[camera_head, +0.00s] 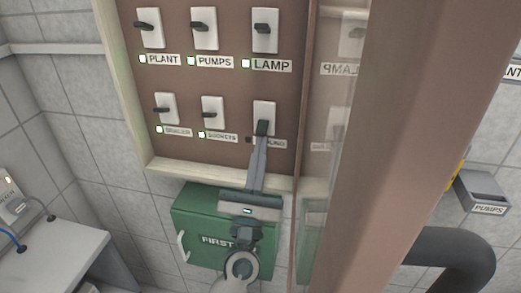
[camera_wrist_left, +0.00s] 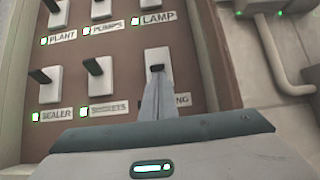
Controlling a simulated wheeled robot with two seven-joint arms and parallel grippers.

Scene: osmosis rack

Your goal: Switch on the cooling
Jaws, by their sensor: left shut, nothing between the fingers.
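The cooling switch (camera_head: 264,108) is the lower right one on the brown panel, a white plate with a dark lever. Its label is mostly covered by my gripper, and only the end of the word shows. The small lamp (camera_head: 248,140) by this label is dark. My left gripper (camera_head: 262,138) is shut and empty, with its fingertips at the lever, just below it in the picture. In the left wrist view the fingertips (camera_wrist_left: 158,84) overlap the lower part of the switch plate (camera_wrist_left: 157,57); I cannot tell whether they touch the lever. My right gripper is not in view.
Several other labelled switches, such as the lamp switch (camera_head: 265,28), have lit green lamps. A glass door with a brown frame (camera_head: 375,150) stands to the right of the panel. A green first-aid box (camera_head: 195,225) hangs below, behind my left wrist. A grey bench (camera_head: 55,255) stands at left.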

